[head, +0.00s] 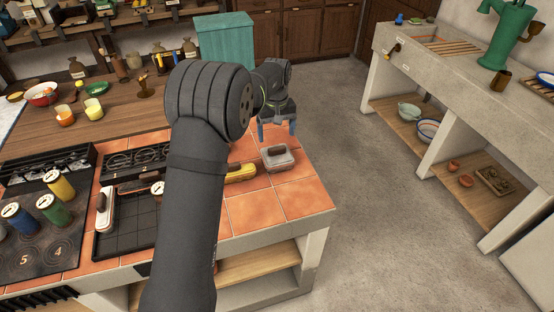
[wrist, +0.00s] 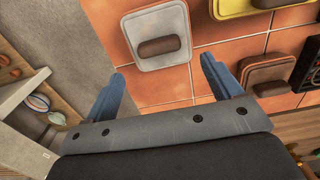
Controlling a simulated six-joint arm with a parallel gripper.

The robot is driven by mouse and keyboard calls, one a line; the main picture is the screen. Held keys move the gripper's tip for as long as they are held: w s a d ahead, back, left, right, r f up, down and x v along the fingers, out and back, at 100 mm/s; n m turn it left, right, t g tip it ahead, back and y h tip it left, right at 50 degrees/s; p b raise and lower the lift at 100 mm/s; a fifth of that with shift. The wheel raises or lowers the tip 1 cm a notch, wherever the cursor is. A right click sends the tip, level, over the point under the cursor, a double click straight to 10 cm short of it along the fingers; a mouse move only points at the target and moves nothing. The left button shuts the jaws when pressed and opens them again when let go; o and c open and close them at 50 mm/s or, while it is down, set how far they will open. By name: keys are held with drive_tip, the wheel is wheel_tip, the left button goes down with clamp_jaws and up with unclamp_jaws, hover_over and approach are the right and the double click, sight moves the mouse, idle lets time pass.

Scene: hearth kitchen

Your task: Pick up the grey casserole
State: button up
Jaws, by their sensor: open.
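The grey casserole (head: 277,158) is a low, rounded-square dish with a brown handle on its lid. It sits on the orange tiled counter near the right edge.
A yellow casserole (head: 240,173) stands close beside the grey one. A reddish-brown casserole (wrist: 266,72) shows at the right of the wrist view. Several coloured cans (head: 53,210) stand at the left. The tiles (head: 255,212) in front are clear. The counter drops to the floor at right.

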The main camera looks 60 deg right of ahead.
sight(277, 147)
drive_tip(key=shift+s+a+f, duration=0.1)
drive_tip(key=shift+f, duration=1.4)
drive_tip(key=shift+s+a+f, duration=0.1)
drive_tip(key=shift+f, duration=1.4)
drive_tip(key=shift+r, duration=0.1)
drive_tip(key=c, duration=1.8)
